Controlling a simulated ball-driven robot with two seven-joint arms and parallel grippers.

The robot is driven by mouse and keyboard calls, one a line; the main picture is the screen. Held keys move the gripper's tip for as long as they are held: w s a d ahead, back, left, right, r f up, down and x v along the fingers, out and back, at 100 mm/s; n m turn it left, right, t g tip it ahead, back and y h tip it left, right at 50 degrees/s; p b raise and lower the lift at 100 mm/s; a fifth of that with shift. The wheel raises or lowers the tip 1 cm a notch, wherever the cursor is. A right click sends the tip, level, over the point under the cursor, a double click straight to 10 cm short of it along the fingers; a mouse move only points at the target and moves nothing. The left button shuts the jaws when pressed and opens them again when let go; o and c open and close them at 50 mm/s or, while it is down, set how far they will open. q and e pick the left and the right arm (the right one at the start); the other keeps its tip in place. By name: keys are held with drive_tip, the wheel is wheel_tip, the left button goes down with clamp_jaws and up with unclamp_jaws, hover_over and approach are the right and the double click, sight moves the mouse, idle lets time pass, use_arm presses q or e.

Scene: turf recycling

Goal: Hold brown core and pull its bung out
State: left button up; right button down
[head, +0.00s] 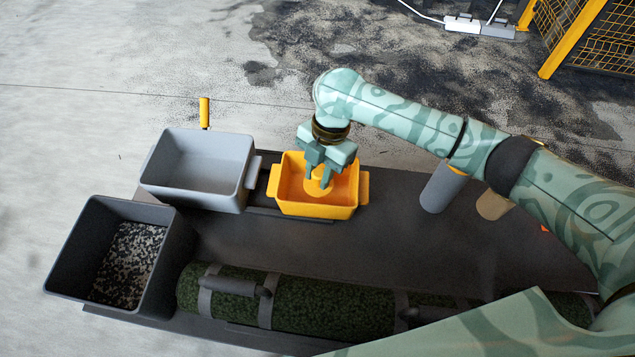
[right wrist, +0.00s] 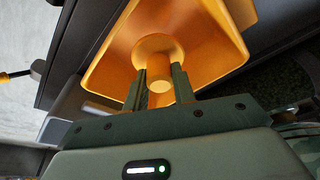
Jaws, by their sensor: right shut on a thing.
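My right gripper (head: 318,182) points down into the orange bin (head: 350,190) and is shut on an orange bung with a round flange and a short stem. The bung also shows between the fingers in the right wrist view (right wrist: 159,72), inside the bin; I cannot tell whether it touches the floor. A tan-brown cylinder (head: 491,206), likely the brown core, stands on the dark table at the right, partly hidden behind my right arm. Its top end is hidden. My left gripper is not in view.
A grey cylinder (head: 440,190) with an orange edge at its top stands left of the brown one. A grey bin (head: 172,195) and a dark bin (head: 65,270) with speckled granules stand at the left. A strapped green turf roll (head: 330,305) lies along the front.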

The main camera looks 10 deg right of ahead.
sight(319, 184)
wheel_tip(319, 184, down, 4)
drive_tip(key=shift+s+r+b, duration=0.1)
drive_tip(key=shift+r+b, duration=0.05)
drive_tip(key=shift+b, duration=0.8)
drive_tip(key=shift+f, duration=0.4)
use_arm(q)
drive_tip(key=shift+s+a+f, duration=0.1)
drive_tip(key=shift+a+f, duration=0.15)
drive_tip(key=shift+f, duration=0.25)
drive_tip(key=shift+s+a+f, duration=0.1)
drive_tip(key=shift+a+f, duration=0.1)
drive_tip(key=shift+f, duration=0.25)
use_arm(e)
drive_tip(key=shift+r, duration=0.25)
drive_tip(key=shift+f, duration=0.1)
drive_tip(key=c, duration=1.1)
unclamp_jaws()
drive_tip(key=shift+c, duration=0.2)
drive_tip(key=p+v, duration=0.2)
drive_tip(key=v, duration=0.3)
drive_tip(key=shift+a, duration=0.15)
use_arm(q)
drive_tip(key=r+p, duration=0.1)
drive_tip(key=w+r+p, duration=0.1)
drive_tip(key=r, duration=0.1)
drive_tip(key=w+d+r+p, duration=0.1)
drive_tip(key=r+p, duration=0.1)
use_arm(e)
drive_tip(key=v, duration=0.7)
